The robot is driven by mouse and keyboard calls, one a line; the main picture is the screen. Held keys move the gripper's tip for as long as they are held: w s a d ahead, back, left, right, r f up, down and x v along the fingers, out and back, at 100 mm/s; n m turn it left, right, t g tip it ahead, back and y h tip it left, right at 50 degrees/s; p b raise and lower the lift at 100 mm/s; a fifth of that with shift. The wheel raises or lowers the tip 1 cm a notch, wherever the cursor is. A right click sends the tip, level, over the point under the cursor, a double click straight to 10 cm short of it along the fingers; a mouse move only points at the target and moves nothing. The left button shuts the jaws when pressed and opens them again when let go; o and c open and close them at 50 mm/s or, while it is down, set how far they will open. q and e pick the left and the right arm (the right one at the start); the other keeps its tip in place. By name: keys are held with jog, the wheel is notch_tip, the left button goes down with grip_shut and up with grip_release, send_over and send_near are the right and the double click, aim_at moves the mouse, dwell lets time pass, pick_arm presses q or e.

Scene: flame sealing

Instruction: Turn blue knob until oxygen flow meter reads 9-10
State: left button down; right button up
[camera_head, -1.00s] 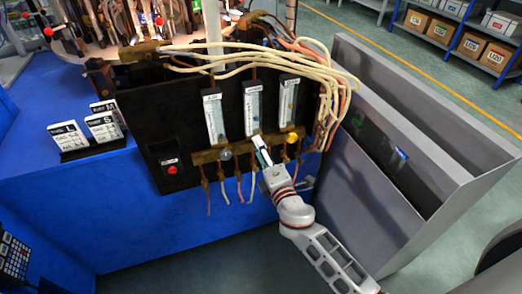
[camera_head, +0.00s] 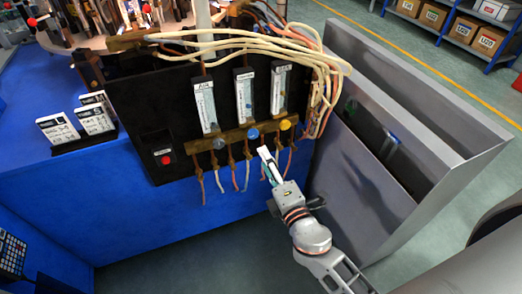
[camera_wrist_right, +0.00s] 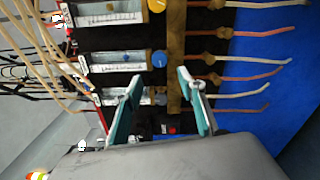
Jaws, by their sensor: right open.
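The blue knob (camera_head: 252,133) sits on the brass manifold bar under the middle flow meter (camera_head: 244,95), whose label and reading are too small to read. My right gripper (camera_head: 265,151) is just below and in front of the knob, apart from it. In the right wrist view the blue knob (camera_wrist_right: 159,58) lies just beyond the gap between the teal fingertips of the open, empty right gripper (camera_wrist_right: 159,77). My left gripper is not in view.
A grey knob (camera_head: 219,143) and a yellow knob (camera_head: 285,124) flank the blue one. Thin hoses (camera_head: 247,175) hang below the bar. A red button (camera_head: 165,160) is on the black panel. A grey metal bin (camera_head: 345,190) stands to the right.

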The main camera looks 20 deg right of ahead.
jog(key=shift+s, duration=0.85)
